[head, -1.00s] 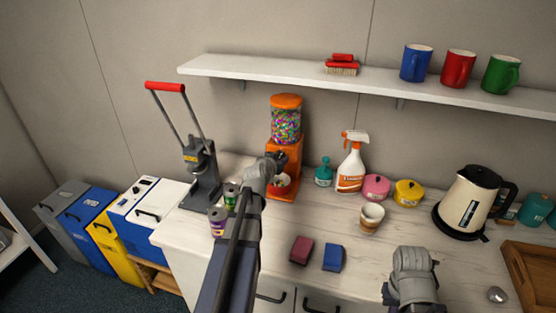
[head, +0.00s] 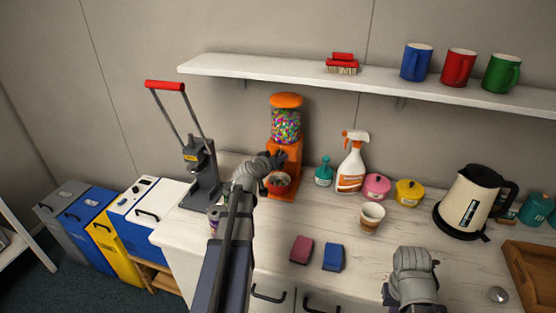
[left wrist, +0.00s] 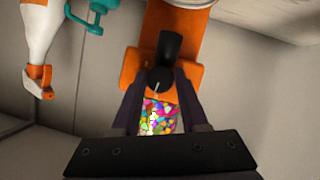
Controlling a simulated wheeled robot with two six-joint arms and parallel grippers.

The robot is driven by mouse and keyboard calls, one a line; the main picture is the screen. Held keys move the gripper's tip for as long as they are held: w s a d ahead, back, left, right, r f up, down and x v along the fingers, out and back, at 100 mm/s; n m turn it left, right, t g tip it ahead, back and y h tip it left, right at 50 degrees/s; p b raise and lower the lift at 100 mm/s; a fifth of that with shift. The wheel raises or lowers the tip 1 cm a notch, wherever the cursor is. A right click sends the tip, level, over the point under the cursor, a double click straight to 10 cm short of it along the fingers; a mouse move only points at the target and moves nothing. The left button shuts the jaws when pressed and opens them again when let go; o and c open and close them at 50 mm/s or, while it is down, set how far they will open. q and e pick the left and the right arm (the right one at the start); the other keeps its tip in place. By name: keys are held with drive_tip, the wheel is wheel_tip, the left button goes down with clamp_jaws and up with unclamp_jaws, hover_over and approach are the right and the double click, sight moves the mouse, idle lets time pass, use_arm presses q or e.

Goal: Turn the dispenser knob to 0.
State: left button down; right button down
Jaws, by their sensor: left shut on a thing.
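The dispenser is an orange candy machine (head: 288,152) standing upright against the back wall, with a clear globe of coloured candies (head: 286,127) and an orange lid. Its black knob (left wrist: 163,62) shows in the left wrist view with a light line on it, on the orange front. My left gripper (head: 281,158) is at the dispenser front in the head view. In the left wrist view its two fingers (left wrist: 160,82) are shut on the knob from both sides. In the head view the gripper covers the knob. My right arm's grey wrist shows at the lower right; its fingers do not show.
A grey press with a red handle (head: 165,86) stands to the left. A teal bottle (head: 323,174) and spray bottle (head: 351,166) stand to the right. A shelf (head: 300,75) runs above. Two sponges lie in front.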

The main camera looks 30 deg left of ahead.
use_arm(q)
drive_tip(key=shift+n+h, duration=0.5)
drive_tip(key=shift+n, duration=0.1)
drive_tip(key=shift+c, duration=2.2)
unclamp_jaws()
drive_tip(key=p+v, duration=0.2)
drive_tip(key=v, duration=0.5)
drive_tip(key=shift+s, duration=0.45)
